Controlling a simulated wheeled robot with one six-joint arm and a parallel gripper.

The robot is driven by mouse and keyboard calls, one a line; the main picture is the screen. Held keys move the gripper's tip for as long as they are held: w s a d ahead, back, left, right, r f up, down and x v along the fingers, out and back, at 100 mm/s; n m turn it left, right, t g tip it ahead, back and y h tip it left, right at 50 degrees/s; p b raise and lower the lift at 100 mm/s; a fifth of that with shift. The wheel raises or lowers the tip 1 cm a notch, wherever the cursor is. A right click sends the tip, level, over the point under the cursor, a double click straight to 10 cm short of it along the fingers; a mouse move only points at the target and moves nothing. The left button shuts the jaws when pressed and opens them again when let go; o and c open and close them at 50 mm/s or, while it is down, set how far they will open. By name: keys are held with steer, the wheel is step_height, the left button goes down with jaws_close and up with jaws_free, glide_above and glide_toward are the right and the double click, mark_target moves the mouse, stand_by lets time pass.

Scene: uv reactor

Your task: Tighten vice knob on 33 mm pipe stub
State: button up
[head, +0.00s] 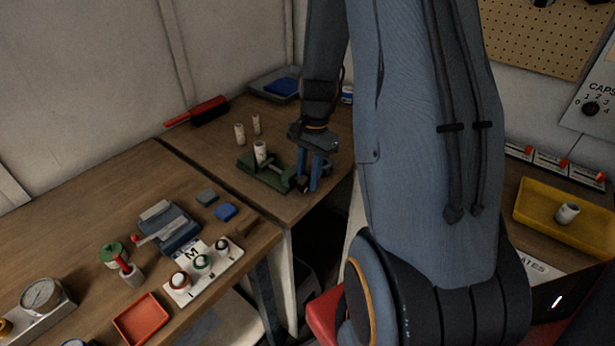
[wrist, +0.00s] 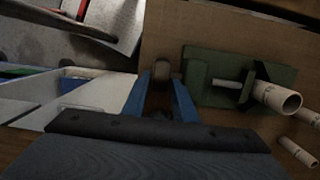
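The green vice (head: 262,174) stands near the front edge of the back table, with a pale pipe stub (head: 261,152) upright in its jaws. The wrist view shows the vice (wrist: 240,72) and the stub (wrist: 276,97) at right. The vice's rounded brown knob (wrist: 168,68) lies at the tips of my gripper's blue fingers. My gripper (head: 312,186) points down at the right end of the vice. In the wrist view my gripper's fingers (wrist: 161,80) stand apart, around or just above the knob; I cannot tell whether they touch it.
Two loose pipe stubs (head: 247,130) stand behind the vice. A red-handled brush (head: 200,110) and a grey tray (head: 270,85) lie farther back. The near table holds a blue-grey fixture (head: 170,232), a white board (head: 205,270) and a red tray (head: 141,318). A yellow tray (head: 560,232) is at right.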

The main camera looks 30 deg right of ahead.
steer(key=shift+r, duration=0.1)
steer(key=shift+w+d+r+b, duration=0.1)
steer(key=shift+d+r+b, duration=0.2)
steer(key=shift+r, duration=0.95)
steer(key=shift+d+r+b, duration=0.1)
steer(key=shift+r+b, duration=0.35)
steer(key=shift+r, duration=0.8)
steer(key=shift+w+d+r+b, duration=0.15)
steer(key=shift+r+b, duration=0.2)
steer(key=shift+r, duration=0.9)
steer(key=shift+s, duration=0.1)
